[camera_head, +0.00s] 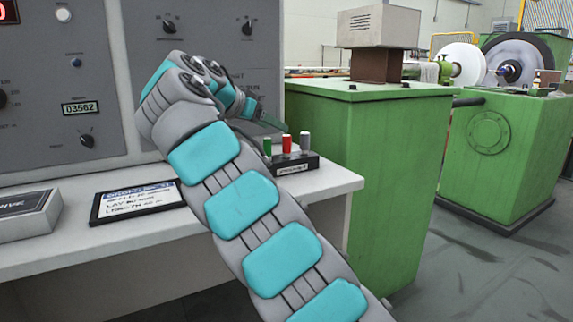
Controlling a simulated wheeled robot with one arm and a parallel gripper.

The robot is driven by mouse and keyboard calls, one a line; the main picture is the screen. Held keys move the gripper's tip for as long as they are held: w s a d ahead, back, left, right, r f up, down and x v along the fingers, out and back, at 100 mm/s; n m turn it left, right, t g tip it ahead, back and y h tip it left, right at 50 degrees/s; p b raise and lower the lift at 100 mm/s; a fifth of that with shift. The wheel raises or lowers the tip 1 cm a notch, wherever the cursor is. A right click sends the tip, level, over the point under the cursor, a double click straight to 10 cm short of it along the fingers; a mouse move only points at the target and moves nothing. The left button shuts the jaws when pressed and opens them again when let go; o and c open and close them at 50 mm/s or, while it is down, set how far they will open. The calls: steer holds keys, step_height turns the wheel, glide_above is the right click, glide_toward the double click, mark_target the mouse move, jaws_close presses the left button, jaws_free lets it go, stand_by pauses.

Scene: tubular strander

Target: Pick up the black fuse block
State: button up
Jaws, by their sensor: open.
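The black fuse block (312,164) sits on the right end of the white desk, near its back edge. It has a pale label on its front, and a green, a red and a grey cylinder stand upright in it. My gripper (270,119) is open, with its fingers pointing right and slightly down. In the picture it is above and a little left of the block, apart from it. My arm's wrist hides part of the gripper and of the desk behind it. How far the gripper is from the block in depth is hard to tell.
A black-framed text plate (136,203) and a grey box (26,216) lie on the white desk (325,183). A grey control panel (85,45) with knobs rises behind. A green cabinet (392,190) stands close to the right. Open floor (490,270) lies at the lower right.

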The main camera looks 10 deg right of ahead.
mark_target(285, 136)
steer(key=shift+x, duration=1.1)
steer(key=shift+w+d+f+b, duration=0.1)
steer(key=shift+d+f+b, duration=0.25)
steer(key=shift+d+f, duration=0.3)
steer(key=shift+x, duration=1.7)
steer(key=shift+a+f, duration=0.1)
steer(key=shift+f, duration=0.1)
jaws_close()
